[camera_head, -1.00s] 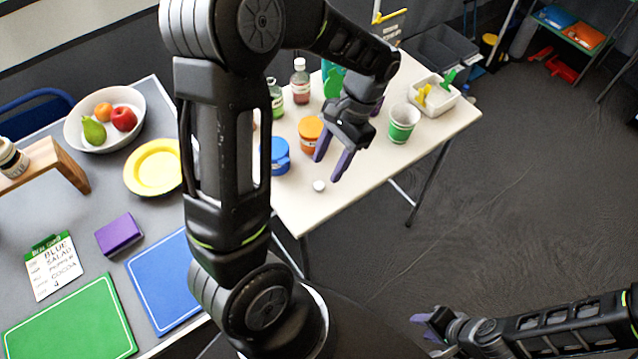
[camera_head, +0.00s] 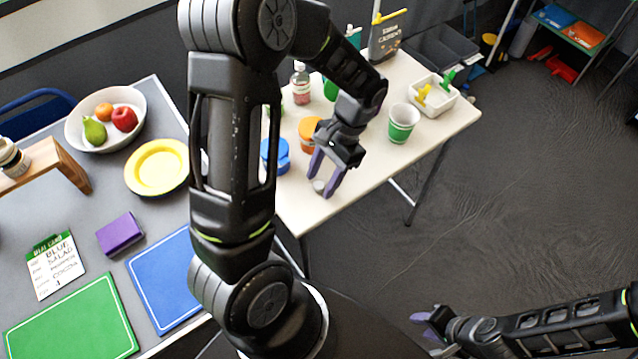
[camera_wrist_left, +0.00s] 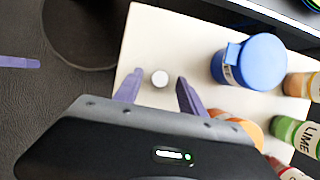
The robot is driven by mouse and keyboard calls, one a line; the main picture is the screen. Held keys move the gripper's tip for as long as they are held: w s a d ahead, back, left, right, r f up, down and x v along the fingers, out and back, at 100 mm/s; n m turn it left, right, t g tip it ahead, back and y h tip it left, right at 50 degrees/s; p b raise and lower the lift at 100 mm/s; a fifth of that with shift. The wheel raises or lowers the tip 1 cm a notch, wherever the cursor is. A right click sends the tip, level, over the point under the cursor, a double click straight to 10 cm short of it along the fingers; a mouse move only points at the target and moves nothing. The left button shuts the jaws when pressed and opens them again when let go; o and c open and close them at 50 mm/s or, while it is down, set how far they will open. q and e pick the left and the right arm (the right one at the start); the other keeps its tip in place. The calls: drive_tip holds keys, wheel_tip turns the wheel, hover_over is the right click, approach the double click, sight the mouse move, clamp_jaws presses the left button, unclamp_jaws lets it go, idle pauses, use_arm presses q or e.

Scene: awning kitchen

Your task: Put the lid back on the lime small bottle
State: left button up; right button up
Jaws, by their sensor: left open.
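A small white lid (camera_head: 319,186) lies on the cream table (camera_head: 400,160) near its front edge. My left gripper (camera_head: 322,182) is open above it. In the left wrist view the lid (camera_wrist_left: 160,79) shows between the two purple fingers (camera_wrist_left: 158,84), apart from both; I cannot tell how high the fingertips are above the table. The bottle labelled LIME (camera_wrist_left: 298,136) is at the right of the wrist view, with a green body; its top is not clear. In the head view my left arm mostly hides it. My right gripper (camera_head: 426,326) is open and empty, low at the right.
A blue-lidded jar (camera_head: 275,156) and an orange-lidded jar (camera_head: 309,130) stand close behind my left gripper. A red-brown bottle (camera_head: 301,88), a green-striped cup (camera_head: 402,124) and a white bin (camera_head: 432,98) are farther back. The table's front right is clear.

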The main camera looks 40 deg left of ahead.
use_arm(q)
clamp_jaws()
idle(0.6)
